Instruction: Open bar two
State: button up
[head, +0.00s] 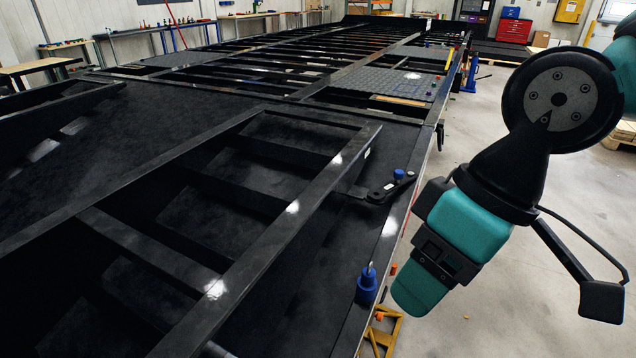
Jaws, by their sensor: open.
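A short black bar (384,192) lies on the right side of the black trailer frame (290,208), with a blue knob (398,174) near its right end. A second blue handle or knob (367,288) stands upright nearer to me on the frame's right edge. I cannot tell which part is bar two. My gripper (418,288), teal and black, hangs from the arm at the right, out past the frame's right edge. It appears apart from the bar and the blue knobs. Its fingertips are hard to make out, and nothing is seen held in it.
Black cross members and raised beams fill the left and middle. A yellow stand (384,334) is beneath the right edge. Open grey floor (500,320) lies to the right. Workbenches, a red tool cabinet (514,30) and a pallet stand farther back.

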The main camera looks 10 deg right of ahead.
aim_at(401, 178)
jog(key=u, duration=0.15)
jog(key=k, duration=0.4)
jog(key=z, duration=0.9)
jog(key=i, duration=1.55)
jog(key=u, duration=0.75)
